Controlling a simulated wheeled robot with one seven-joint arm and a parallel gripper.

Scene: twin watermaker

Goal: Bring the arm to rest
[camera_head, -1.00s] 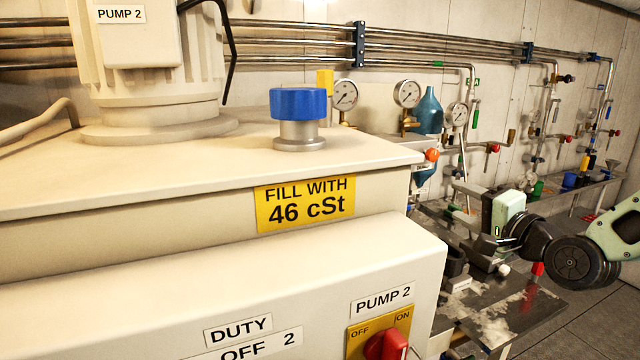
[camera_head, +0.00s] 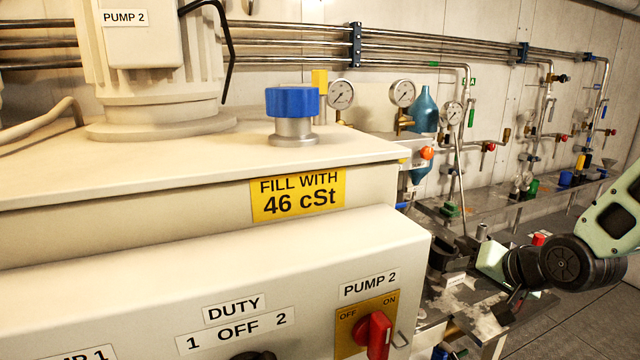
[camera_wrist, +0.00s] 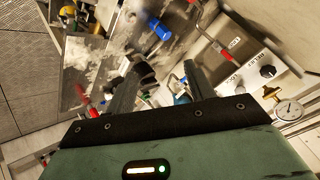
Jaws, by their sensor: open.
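My arm reaches in from the right edge in the head view. Its pale green and black end, with my gripper, hangs low over the grey bench (camera_head: 470,300) beyond the pump cabinet. The fingers cannot be made out clearly there. In the wrist view my gripper (camera_wrist: 160,72) shows two dark fingers standing apart, with nothing seen held between them. Bench top, fittings and a labelled panel show behind the fingers, and I cannot tell any contact.
A cream cabinet (camera_head: 130,255) with a blue cap (camera_head: 292,102) and a red switch (camera_head: 377,335) fills the near left. Pipes, gauges (camera_head: 403,93) and a teal bottle (camera_head: 424,110) line the wall behind. Tiled floor (camera_head: 590,318) is clear at lower right.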

